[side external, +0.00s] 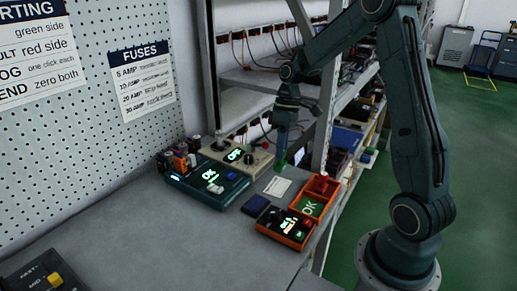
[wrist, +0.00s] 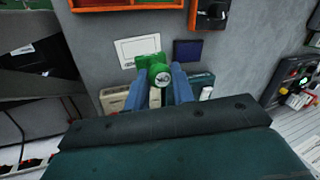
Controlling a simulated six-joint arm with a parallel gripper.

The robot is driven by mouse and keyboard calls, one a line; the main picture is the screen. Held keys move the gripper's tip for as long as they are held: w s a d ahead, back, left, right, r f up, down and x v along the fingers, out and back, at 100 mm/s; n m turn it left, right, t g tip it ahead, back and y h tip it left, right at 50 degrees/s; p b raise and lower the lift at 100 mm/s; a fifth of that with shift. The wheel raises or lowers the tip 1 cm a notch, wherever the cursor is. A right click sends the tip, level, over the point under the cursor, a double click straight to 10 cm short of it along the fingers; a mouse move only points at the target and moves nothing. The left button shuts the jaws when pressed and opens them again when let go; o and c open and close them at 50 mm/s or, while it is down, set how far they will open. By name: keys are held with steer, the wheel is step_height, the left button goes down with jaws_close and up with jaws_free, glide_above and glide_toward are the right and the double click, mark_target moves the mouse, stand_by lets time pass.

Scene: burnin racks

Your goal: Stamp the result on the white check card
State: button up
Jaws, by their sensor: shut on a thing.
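My gripper (wrist: 166,82) is shut on a green stamp (wrist: 154,65), which shows between its blue fingers in the wrist view. In the side view my gripper (side external: 281,152) points down with a small green part of the stamp (side external: 281,165) at its tip. The white check card (side external: 278,187) lies flat on the grey bench, just in front of the stamp in the side view. In the wrist view the stamp overlaps the lower right part of the card (wrist: 131,46). I cannot tell how high the stamp is above the bench. The stamp's face is hidden.
A dark blue pad (side external: 255,206) lies beside the card. An orange tray (side external: 331,197) holds a red stamp (side external: 323,180) and a green OK plate. An orange-framed tester (side external: 288,243), a teal tester (side external: 220,200) and a beige tester (side external: 262,160) stand around.

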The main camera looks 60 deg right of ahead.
mark_target(282, 164)
steer(key=shift+s+d, duration=0.1)
steer(key=shift+d, duration=0.1)
steer(key=shift+f, duration=0.25)
steer(key=shift+f, duration=2.75)
steer(key=shift+f, duration=0.6)
steer(key=shift+r, duration=3.5)
steer(key=shift+r, duration=0.1)
